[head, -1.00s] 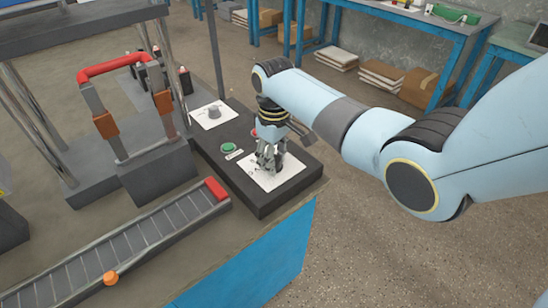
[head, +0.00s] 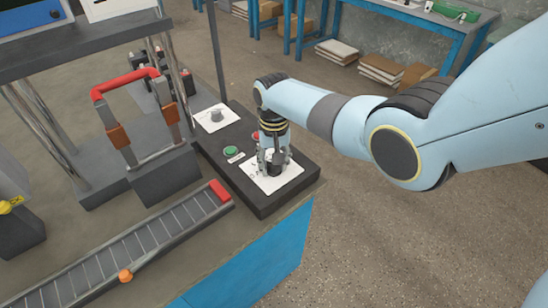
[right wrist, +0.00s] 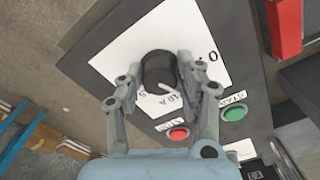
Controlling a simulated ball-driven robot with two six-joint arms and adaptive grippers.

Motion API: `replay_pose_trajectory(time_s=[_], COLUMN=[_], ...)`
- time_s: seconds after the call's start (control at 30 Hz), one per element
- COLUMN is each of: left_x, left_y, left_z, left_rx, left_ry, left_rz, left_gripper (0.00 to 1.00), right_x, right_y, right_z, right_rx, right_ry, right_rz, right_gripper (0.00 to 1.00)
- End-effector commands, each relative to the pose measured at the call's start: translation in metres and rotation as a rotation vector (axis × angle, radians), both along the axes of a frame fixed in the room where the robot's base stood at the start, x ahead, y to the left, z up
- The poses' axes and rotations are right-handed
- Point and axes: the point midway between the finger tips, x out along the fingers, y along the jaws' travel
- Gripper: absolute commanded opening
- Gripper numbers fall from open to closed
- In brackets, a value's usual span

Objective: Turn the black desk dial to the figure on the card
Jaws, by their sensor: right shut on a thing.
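The black dial (right wrist: 158,70) stands on a white scale plate (right wrist: 120,48) in the right wrist view. My right gripper (right wrist: 160,72) is shut on it, one finger on each side. Printed marks show round the dial, a 0 to the right and "10 A" below; a pale pointer mark shows at its lower edge. In the head view the dial (head: 275,169) sits between the fingers of my right gripper (head: 274,163), above the white plate (head: 262,186) on the dark panel (head: 262,205). I cannot make out a card with a figure. My left gripper is not in view.
A green button (head: 231,151) and a red button (head: 255,136) sit beside the plate. A grey knob (head: 215,115) stands on another white plate behind. A red-topped handle frame (head: 125,83) and a roller track (head: 140,245) lie to the left.

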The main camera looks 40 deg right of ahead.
Motion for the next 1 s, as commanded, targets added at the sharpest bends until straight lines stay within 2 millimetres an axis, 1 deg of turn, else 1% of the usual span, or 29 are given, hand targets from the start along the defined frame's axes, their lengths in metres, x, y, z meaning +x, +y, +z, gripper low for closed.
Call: replay_pose_trajectory(time_s=[0.03, 0.3, 1.0], left_x=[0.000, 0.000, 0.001], left_y=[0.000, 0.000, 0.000], left_z=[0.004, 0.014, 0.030], left_rx=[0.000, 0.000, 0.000], left_ry=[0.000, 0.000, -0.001], left_rz=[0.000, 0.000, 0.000], left_gripper=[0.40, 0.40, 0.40], right_x=[0.000, 0.000, 0.001], right_y=[0.000, 0.000, 0.000], right_z=[0.002, 0.002, 0.001], right_rx=[0.000, -0.001, -0.001], right_ry=[0.000, 0.001, 0.000], right_rz=[-0.044, -0.300, -0.964], right_gripper=[0.04, 0.04, 0.04])
